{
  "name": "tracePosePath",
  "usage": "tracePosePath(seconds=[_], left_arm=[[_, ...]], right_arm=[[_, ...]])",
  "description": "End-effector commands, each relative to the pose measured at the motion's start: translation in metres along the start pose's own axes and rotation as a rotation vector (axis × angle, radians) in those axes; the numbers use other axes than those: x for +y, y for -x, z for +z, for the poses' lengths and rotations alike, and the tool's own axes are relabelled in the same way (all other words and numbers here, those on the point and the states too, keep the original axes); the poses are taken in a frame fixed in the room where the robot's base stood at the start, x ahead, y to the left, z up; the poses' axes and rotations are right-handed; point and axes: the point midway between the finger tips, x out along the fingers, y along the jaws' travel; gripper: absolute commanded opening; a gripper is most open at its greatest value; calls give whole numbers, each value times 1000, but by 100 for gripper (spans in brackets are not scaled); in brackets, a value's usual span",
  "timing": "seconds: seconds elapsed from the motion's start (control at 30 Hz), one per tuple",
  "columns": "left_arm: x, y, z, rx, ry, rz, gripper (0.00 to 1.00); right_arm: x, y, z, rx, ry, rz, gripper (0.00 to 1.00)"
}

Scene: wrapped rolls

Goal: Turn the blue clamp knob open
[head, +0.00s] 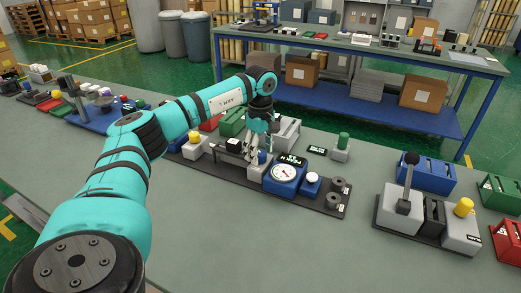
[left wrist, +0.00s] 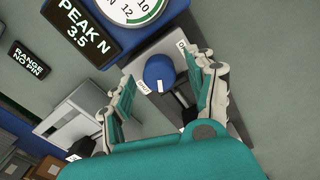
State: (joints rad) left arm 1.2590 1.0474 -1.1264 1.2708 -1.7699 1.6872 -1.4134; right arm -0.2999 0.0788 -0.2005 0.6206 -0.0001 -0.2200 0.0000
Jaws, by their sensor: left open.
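The blue clamp knob (left wrist: 158,69) sits on a grey block (left wrist: 137,66) in the left wrist view, with a white pointer mark on its lower side. Small white labels lie on both sides of it; one is partly covered by a finger. My left gripper (left wrist: 166,76) is open, with one finger on each side of the knob and a visible gap on both sides. In the head view the knob (head: 262,157) shows just beside the fingers of my left gripper (head: 259,145). I cannot tell how deep the fingertips reach. My right gripper is not in view.
A blue gauge unit (head: 285,176) with a dial and a dark display (left wrist: 78,27) stands close to the knob. A lever fixture (head: 400,205) and blue bin (head: 427,175) stand to the right. The front of the grey bench (head: 240,235) is clear.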

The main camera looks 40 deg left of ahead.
Motion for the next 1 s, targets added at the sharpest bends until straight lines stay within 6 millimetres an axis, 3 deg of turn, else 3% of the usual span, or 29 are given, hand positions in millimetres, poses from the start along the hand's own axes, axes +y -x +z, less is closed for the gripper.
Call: tracePosePath(seconds=[0.13, 0.53, 1.0], left_arm=[[0, 0, 0, 0, 0, 0, 55], [0, 0, 0, 0, 0, -1, 2], [0, 2, 0, 0, 119, -2, 2]], right_arm=[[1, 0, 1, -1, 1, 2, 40], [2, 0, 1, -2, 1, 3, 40], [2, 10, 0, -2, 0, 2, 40]])
